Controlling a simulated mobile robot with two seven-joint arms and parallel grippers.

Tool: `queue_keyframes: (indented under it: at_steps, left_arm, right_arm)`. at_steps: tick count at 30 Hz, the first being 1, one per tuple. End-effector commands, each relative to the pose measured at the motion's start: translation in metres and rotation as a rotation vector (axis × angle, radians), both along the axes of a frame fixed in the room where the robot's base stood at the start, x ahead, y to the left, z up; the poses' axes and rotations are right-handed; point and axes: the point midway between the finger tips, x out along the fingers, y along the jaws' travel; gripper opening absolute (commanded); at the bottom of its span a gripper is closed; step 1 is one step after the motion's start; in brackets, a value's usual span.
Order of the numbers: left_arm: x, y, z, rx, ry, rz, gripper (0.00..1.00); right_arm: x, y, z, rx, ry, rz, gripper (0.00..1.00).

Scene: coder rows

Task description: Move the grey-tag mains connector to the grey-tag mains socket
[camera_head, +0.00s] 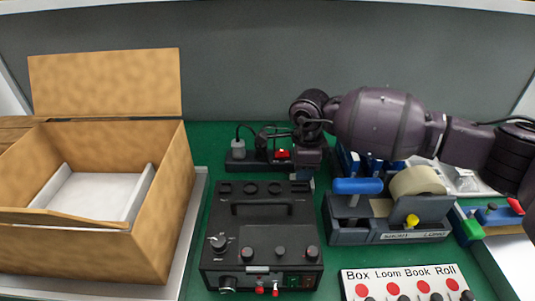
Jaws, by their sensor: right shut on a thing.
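My right gripper (307,156) points down at the right end of a black mains strip (258,166). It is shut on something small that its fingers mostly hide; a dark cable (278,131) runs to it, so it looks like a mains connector. Its tag cannot be made out. A grey plug (238,144) with a dark cable stands upright at the strip's left end. A dark plug (261,146) stands near the strip's middle, beside a red switch (283,154). I cannot tell which socket carries a grey tag. My left gripper is out of view.
A black box with knobs (262,232) stands in front of the strip. An open cardboard box (160,215) is at left. A tape dispenser (390,222) and blue-handled tool (357,186) are at right. A labelled button panel (410,284) is at front right.

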Motion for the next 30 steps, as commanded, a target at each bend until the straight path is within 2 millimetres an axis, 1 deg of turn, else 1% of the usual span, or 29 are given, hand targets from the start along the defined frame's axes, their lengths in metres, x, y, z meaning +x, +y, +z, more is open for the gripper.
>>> queue_keyframes:
  at_steps: [1,8,25,30]
  left_arm:
    - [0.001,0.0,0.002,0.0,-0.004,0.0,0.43]
    - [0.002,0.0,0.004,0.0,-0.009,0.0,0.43]
    - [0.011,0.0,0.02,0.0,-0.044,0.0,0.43]
    - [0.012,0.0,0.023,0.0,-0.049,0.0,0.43]
  right_arm:
    - [0.001,0.0,0.005,0.001,-0.005,-0.001,0.0]
    - [0.001,0.0,0.008,0.001,-0.006,-0.001,0.0]
    - [0.001,0.0,0.031,0.001,-0.005,0.0,0.0]
    - [0.001,0.0,0.034,0.001,-0.004,0.0,0.0]
